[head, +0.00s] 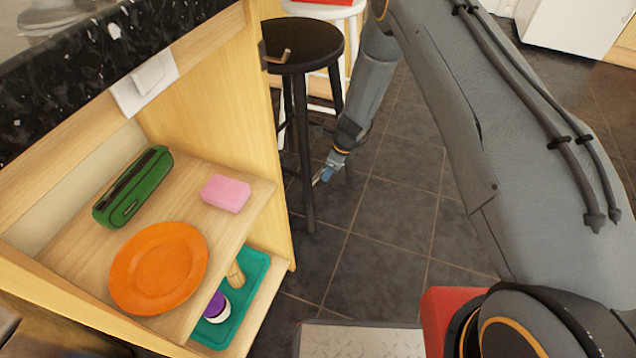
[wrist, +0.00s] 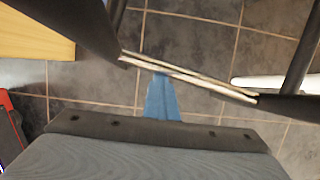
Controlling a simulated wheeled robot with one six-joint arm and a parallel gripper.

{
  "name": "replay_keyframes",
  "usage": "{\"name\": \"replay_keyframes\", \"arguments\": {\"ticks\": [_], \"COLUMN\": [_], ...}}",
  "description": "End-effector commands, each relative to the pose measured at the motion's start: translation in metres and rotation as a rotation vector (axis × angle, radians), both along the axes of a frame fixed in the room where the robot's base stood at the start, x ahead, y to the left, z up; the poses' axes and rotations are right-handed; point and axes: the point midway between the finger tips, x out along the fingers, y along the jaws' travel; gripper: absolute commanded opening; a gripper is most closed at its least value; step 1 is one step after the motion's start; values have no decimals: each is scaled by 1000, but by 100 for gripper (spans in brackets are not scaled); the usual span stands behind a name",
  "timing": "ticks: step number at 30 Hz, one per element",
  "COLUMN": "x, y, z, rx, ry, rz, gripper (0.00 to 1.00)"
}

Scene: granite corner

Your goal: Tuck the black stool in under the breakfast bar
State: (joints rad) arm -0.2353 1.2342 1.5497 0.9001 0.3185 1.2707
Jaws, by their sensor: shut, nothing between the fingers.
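The black stool (head: 303,42) stands upright on the dark tile floor, just past the wooden end panel of the counter unit. Its round seat and dark legs show; the left part of the seat is close to the panel. The granite-topped counter (head: 75,75), which looks like the breakfast bar, is at the left of the head view. My gripper (head: 322,178) is low, beside the stool's front leg. In the wrist view its blue fingers (wrist: 162,98) are shut and empty, at a pale rung (wrist: 200,80) between dark legs. I cannot tell whether they touch it.
A white stool (head: 330,12) with a red top item stands behind the black one. Open shelves hold a green case (head: 133,187), a pink block (head: 226,193), an orange plate (head: 158,268) and a teal tray (head: 245,290). Tile floor (head: 400,190) is clear to the right.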

Motion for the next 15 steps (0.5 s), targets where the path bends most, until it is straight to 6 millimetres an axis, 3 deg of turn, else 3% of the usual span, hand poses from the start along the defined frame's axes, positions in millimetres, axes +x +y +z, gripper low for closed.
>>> {"name": "replay_keyframes", "arguments": {"ticks": [3,15], "x": [10,10], "y": [-6,-5], "z": [2,3], "rx": [1,1], "ry": [-6,-7], "rz": [-20,-20], "gripper": [0,0]}}
